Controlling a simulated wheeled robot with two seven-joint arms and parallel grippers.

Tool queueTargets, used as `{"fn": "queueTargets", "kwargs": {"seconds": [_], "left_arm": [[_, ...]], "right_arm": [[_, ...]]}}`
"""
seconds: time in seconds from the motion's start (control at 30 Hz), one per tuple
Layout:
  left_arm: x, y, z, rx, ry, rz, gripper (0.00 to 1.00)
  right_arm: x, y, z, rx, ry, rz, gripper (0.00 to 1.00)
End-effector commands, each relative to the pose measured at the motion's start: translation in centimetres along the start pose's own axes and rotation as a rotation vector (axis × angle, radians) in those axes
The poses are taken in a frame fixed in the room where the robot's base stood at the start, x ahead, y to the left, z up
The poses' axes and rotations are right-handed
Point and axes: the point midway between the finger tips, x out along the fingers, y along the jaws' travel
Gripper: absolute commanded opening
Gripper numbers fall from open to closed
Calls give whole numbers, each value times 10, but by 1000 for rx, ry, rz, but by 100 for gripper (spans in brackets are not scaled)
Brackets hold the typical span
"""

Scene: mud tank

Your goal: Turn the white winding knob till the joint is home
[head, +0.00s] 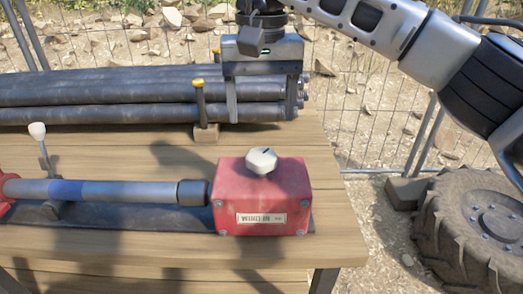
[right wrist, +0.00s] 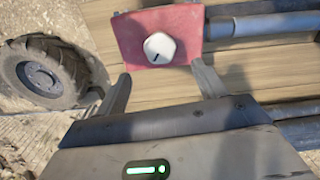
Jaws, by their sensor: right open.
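The white winding knob (head: 262,161), faceted with a short dark mark, sits on top of the red box (head: 230,195). In the right wrist view the knob (right wrist: 159,48) lies ahead of the fingertips on the red box (right wrist: 130,38). A grey pipe (head: 130,191) with a blue band (head: 66,190) runs left from the box and ends in a dark collar (head: 193,193) beside it. My right gripper (head: 262,114) is open and empty, behind and above the knob, apart from it. It also shows in the right wrist view (right wrist: 161,72). My left gripper is out of view.
A white-tipped lever (head: 38,131) stands at the left. A large tyre (head: 475,220) and wire fence are beyond the table's right edge.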

Motion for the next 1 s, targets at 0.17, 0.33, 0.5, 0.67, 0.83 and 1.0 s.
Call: {"fn": "queueTargets", "kwargs": {"seconds": [0.17,0.33,0.5,0.67,0.83,1.0], "left_arm": [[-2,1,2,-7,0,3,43],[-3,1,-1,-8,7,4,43],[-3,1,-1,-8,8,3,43],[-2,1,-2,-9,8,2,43],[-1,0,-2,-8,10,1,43],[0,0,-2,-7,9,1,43]], "right_arm": [[40,1,1,1,-4,1,70],[67,0,0,1,-2,0,70],[81,1,0,3,0,1,70],[84,0,0,3,1,0,70],[84,0,0,2,1,1,70],[84,0,0,2,1,1,26]]}}
